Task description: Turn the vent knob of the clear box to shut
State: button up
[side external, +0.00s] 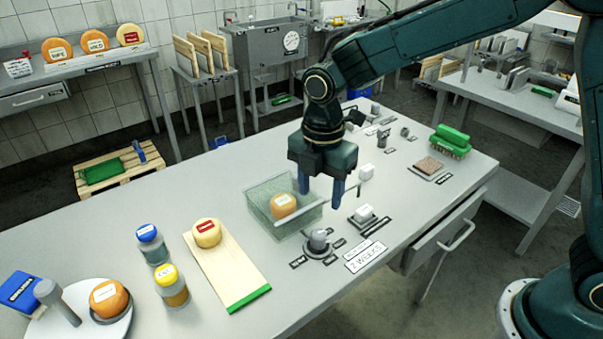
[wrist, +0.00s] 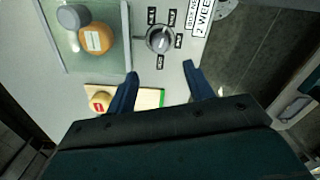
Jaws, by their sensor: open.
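The clear box (side external: 262,222) stands on the table with an orange cheese wheel (side external: 283,205) inside; the box (wrist: 72,68) is at the upper left in the wrist view. A grey round knob (side external: 318,240) sits on a dark base beside the box, with small black labels around it. In the wrist view the knob (wrist: 160,38) lies just beyond my fingertips; its labels and setting are too small to read surely. My gripper (side external: 321,196) points down above the table, beside the box and above the knob's level. Its fingers (wrist: 160,72) are apart and empty.
A "2 WEEKS" sign (side external: 366,257) and a white block on a plate (side external: 364,214) are near the knob. A wooden board (side external: 232,275) with a cheese (side external: 207,233) lies left of the box. Two jars (side external: 171,286) stand farther left. The front table has clear patches.

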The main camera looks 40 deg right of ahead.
aim_at(318, 233)
notch_tip(318, 233, down, 12)
jog(key=shift+f, duration=0.25)
dwell(0.4)
jog(key=shift+c, duration=0.2)
jog(key=c, duration=0.9)
